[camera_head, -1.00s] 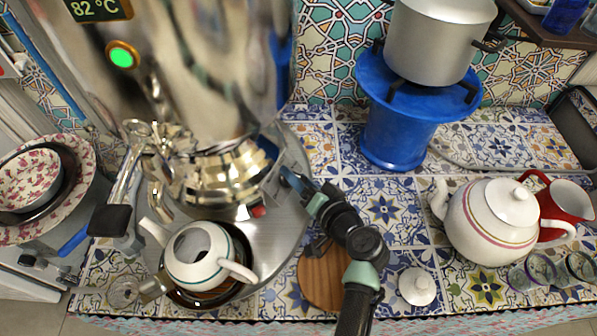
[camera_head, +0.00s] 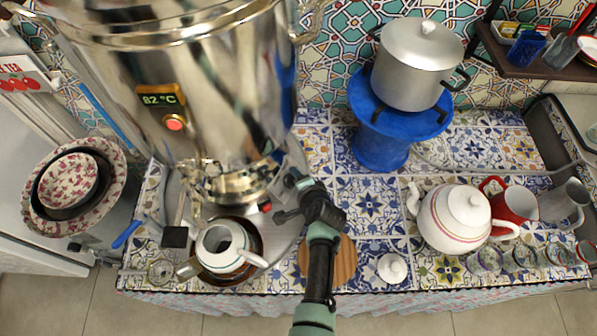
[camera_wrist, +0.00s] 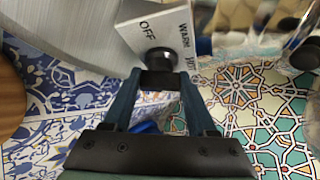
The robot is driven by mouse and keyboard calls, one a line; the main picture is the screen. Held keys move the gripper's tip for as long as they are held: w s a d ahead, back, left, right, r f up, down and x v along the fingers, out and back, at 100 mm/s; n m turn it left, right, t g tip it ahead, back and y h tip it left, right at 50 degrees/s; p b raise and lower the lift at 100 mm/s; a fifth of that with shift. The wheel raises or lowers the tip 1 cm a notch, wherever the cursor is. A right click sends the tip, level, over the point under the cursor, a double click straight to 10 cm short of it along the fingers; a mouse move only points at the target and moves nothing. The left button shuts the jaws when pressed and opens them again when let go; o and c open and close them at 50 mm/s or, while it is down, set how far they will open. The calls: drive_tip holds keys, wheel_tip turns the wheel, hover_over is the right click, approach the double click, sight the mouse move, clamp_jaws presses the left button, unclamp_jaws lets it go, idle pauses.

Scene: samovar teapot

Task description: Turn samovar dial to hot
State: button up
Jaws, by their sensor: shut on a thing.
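The steel samovar (camera_head: 225,100) stands at the upper left of the head view, its display (camera_head: 160,100) reading 82 °C. Its round indicator light (camera_head: 174,122) is red. My gripper (camera_head: 291,181) reaches the right side of the samovar's base. In the wrist view, my gripper (camera_wrist: 160,82) is shut on the black dial (camera_wrist: 160,58). The white dial plate (camera_wrist: 155,27) reads OFF and WARM, with a third word at its right edge partly legible. The fingertips hide part of the dial, and I cannot tell where it points.
A small teapot (camera_head: 222,247) sits in front of the samovar. A round wooden board (camera_head: 344,262) lies beside my arm. A pot (camera_head: 418,62) stands on a blue stove (camera_head: 380,140). A large white teapot (camera_head: 452,215) and a lid (camera_head: 392,268) stand right on the tiled counter.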

drive_tip(key=shift+r+m+g+p, duration=0.1)
drive_tip(key=shift+m+g+p, duration=0.2)
drive_tip(key=shift+m+p, duration=0.25)
drive_tip(key=o, duration=1.4)
drive_tip(key=shift+c, duration=0.2)
drive_tip(key=shift+s, duration=0.1)
drive_tip(key=p+v, duration=0.2)
drive_tip(key=v, duration=1)
drive_tip(key=shift+s+r, duration=0.2)
drive_tip(key=shift+r, duration=0.2)
